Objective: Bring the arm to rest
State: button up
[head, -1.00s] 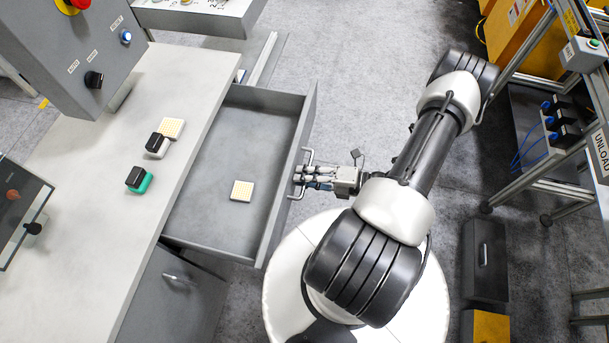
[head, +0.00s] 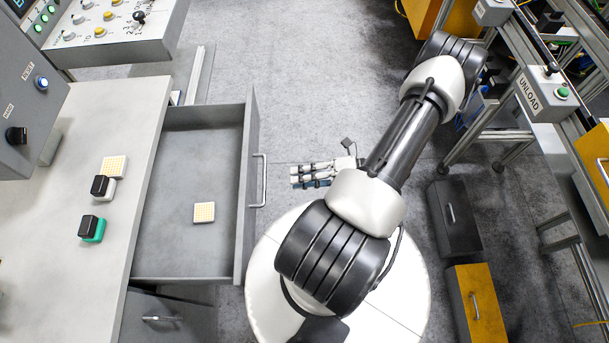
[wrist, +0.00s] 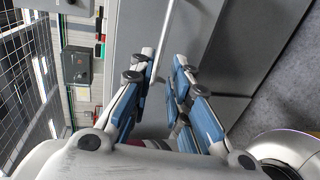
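My gripper (head: 293,176) is in the middle of the head view, just right of the open drawer's bar handle (head: 261,181), with a visible gap between them. In the wrist view my gripper (wrist: 163,62) has its fingers apart with nothing held between them. The handle (wrist: 164,38) shows beyond the fingertips there, against the grey drawer front (wrist: 206,35). My arm reaches from the round white base up to the right and bends back toward the drawer.
The pulled-out drawer (head: 190,255) holds one pale dotted block (head: 204,212). The worktop (head: 60,240) carries another pale block (head: 114,166), a black-and-white piece (head: 103,188) and a black-and-green piece (head: 92,229). An unload stand (head: 540,95) is at right. Floor behind my gripper is clear.

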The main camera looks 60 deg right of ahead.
jog(key=shift+s+d+r, duration=0.1)
jog(key=shift+s+d, duration=0.15)
jog(key=shift+s, duration=0.15)
dwell(0.3)
